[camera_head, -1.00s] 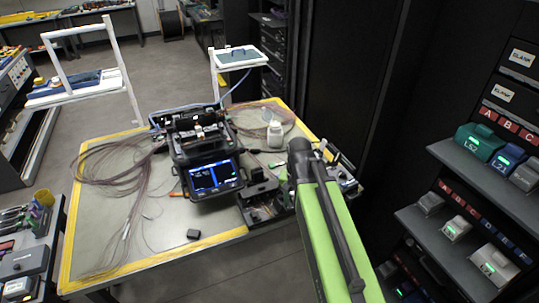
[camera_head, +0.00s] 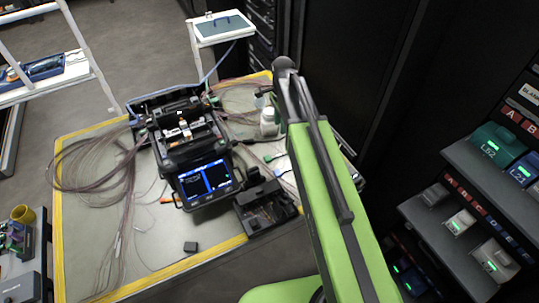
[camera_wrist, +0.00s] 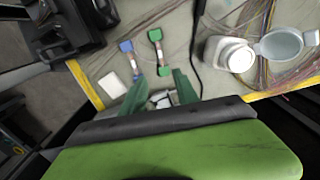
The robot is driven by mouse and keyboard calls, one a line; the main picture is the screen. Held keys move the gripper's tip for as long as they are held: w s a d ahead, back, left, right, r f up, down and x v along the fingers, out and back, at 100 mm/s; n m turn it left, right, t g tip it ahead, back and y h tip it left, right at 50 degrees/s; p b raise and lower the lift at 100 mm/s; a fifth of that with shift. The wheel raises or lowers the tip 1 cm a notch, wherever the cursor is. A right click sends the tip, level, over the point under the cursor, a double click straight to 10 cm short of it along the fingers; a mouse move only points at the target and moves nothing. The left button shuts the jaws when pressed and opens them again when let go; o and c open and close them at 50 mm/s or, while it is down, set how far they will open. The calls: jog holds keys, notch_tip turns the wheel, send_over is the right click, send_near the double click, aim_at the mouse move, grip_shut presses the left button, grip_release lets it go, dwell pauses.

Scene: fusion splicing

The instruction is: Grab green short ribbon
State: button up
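The green short ribbon (camera_wrist: 158,53) lies on the table in the wrist view, a thin strip with a wider green piece at each end. A similar blue ribbon (camera_wrist: 131,58) lies just left of it. My gripper (camera_wrist: 158,88) is open in the wrist view, its two green fingers apart with nothing held between them. The green ribbon is ahead of the fingertips, roughly in line with the gap. In the head view a small green piece (camera_head: 268,159) shows beside my arm, which hides the gripper there.
The splicer (camera_head: 190,145) with its lit screen stands mid-table (camera_head: 90,262). A white bottle (camera_wrist: 232,54) with a round lid and a dark cable are right of the ribbons. A white block (camera_wrist: 112,85) lies left. Racks stand at the right.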

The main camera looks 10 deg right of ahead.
jog(key=b, duration=1.1)
send_over(279, 155)
jog(key=f, duration=1.2)
jog(key=shift+s+a+f, duration=0.1)
jog(key=shift+s+a, duration=0.1)
jog(key=shift+a, duration=0.15)
jog(key=f+b, duration=0.5)
jog(key=shift+w+d, duration=0.15)
jog(key=shift+d, duration=0.1)
jog(key=shift+r, duration=0.1)
grip_shut()
